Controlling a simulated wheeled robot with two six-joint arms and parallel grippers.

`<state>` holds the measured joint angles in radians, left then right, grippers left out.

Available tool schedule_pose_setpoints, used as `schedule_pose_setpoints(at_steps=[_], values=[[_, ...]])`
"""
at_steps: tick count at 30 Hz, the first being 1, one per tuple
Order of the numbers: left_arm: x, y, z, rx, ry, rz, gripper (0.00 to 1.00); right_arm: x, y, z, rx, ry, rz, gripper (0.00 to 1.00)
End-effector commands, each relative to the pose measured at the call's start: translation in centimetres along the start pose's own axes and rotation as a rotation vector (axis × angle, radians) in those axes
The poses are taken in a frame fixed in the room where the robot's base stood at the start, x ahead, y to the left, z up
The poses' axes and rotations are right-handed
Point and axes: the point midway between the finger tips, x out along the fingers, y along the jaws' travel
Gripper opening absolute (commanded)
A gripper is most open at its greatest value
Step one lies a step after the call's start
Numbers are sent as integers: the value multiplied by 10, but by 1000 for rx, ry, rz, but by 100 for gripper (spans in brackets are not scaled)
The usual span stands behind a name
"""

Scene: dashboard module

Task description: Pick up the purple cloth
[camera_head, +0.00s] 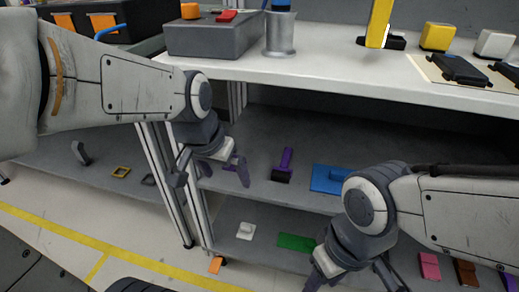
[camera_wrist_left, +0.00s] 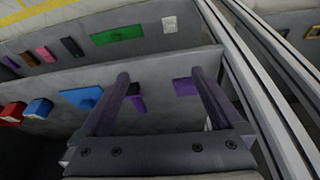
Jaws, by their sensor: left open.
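The purple cloth (camera_wrist_left: 185,87) is a small flat purple piece on the middle grey shelf. In the head view it shows only as a purple patch (camera_head: 230,166) partly hidden behind my left gripper. My left gripper (camera_head: 212,186) is open and empty, just in front of that shelf. In the left wrist view its two fingers (camera_wrist_left: 158,75) are spread wide, and the cloth shows between them, close to the right finger. My right gripper (camera_head: 350,282) is low in the head view, its fingers spread apart and its tips near or past the bottom edge.
The white tabletop (camera_head: 300,72) juts out above. A metal post (camera_head: 168,185) stands left. A white block (camera_head: 246,231) and green piece (camera_head: 296,242) lie below.

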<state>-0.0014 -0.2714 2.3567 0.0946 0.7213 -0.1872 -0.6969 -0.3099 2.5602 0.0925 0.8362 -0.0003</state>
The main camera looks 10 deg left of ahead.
Motion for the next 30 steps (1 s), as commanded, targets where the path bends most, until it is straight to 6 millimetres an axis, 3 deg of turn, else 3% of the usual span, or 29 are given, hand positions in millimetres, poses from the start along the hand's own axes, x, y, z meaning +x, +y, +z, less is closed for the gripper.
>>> schedule_pose_setpoints(at_steps=[1, 7, 13, 24, 30], values=[[32, -10, 9, -21, 11, -11, 100, 36, 3, 2, 0, 0, 0, 50], [66, -34, 14, -68, 41, -42, 100, 77, 6, 4, 0, 0, 0, 50], [76, -43, 11, -83, 51, -54, 100, 90, 6, 5, 0, 1, 0, 50], [95, -49, -44, -82, 51, -54, 100, 107, 8, 6, 0, 1, 0, 50], [98, -50, -57, -83, 51, -54, 100, 110, 8, 6, 0, 0, 0, 50]])
